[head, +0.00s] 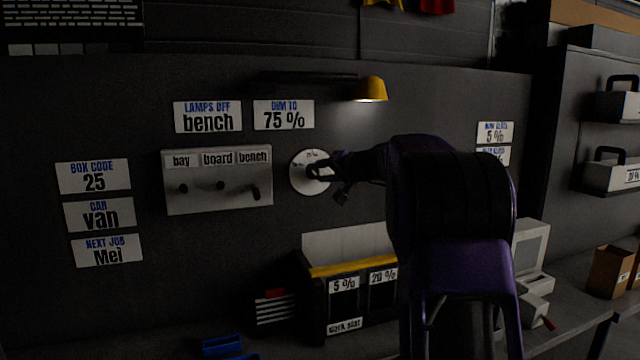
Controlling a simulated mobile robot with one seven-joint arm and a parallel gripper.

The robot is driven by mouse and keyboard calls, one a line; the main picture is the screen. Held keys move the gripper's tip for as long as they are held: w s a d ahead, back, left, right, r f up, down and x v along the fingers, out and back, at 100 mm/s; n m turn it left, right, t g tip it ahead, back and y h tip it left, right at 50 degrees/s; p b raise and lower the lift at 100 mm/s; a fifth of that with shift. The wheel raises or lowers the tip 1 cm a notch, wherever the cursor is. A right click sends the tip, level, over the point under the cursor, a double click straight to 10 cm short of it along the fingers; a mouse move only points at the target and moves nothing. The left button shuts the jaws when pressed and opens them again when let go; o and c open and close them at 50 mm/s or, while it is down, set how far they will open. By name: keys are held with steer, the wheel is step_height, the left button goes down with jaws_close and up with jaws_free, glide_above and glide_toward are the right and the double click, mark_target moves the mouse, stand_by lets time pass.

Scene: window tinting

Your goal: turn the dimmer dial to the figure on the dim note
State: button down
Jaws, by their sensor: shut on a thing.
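The dimmer dial is a round white disc (301,183) on the dark wall, right of the switch panel. Small marks show near its top, too small to read. The dim note (284,115) above it reads "DIM TO 75 %". My gripper (318,172) reaches in from the right and is shut on the dial's knob at the disc's middle. The gripper and my purple arm hide the knob and part of the disc's right side. Where the dial points cannot be told.
The switch panel (218,205) has levers under bay, board and bench. A "LAMPS OFF bench" note (208,117) hangs above it. A yellow lamp (371,89) sticks out above my gripper. A bin (318,310) labelled 5 % and 20 % stands below.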

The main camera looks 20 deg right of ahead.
steer(key=m+b, duration=0.1)
steer(key=b, duration=0.1)
steer(key=f+m+t+y+b, duration=0.1)
steer(key=m+b, duration=0.1)
steer(key=shift+d+m+b, duration=0.2)
steer(key=shift+m+b, duration=0.1)
steer(key=shift+m+t+y+b, duration=0.6)
steer(key=shift+m+b, duration=0.2)
steer(key=shift+m, duration=0.8)
steer(key=shift+r, duration=0.1)
steer(key=shift+c, duration=2)
jaws_free()
steer(key=shift+s, duration=0.1)
steer(key=v, duration=1.7)
steer(key=shift+d, duration=0.15)
